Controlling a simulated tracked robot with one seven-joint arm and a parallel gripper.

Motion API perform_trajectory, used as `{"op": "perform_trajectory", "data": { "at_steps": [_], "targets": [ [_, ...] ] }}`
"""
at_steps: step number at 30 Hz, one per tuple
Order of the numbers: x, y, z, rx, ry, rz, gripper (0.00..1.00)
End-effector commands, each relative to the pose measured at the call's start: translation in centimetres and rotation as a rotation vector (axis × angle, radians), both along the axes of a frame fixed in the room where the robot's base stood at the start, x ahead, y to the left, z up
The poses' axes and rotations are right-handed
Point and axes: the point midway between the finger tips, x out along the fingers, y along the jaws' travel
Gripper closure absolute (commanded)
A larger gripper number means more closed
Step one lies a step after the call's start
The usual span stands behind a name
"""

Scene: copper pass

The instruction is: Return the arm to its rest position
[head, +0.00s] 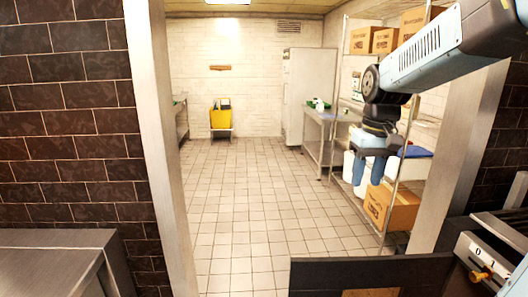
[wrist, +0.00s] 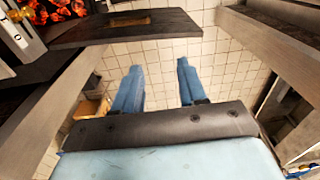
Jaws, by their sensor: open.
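My arm (head: 425,55) reaches in from the upper right of the head view, raised and bent, with the wrist hanging down. My gripper (head: 368,178) points downward in front of the shelf rack. In the wrist view the two blue fingers of my gripper (wrist: 157,88) stand wide apart with only floor tiles between them. Nothing is held.
A doorway with a pale left post (head: 160,120) opens onto a clear tiled floor (head: 255,190). A yellow bucket (head: 221,117) stands at the back. A shelf rack with cardboard boxes (head: 392,207) is on the right. A dark panel (head: 325,275) is low in front; a grill with glowing coals (wrist: 60,10) is near.

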Motion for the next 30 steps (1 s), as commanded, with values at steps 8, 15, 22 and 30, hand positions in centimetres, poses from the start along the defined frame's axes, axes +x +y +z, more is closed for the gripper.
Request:
{"op": "perform_trajectory", "data": {
  "at_steps": [8, 15, 22, 30],
  "targets": [
    [-5.7, -0.2, 1.5, 0.008, -0.166, -0.045, 0.59],
    [-10.2, -0.2, 1.7, 0.007, -0.304, -0.086, 0.59],
    [-13.3, -0.1, 1.3, 0.000, -0.410, -0.117, 0.59],
    [-14.3, 0.0, 1.0, -0.003, -0.447, -0.128, 0.59]
  ]
}}
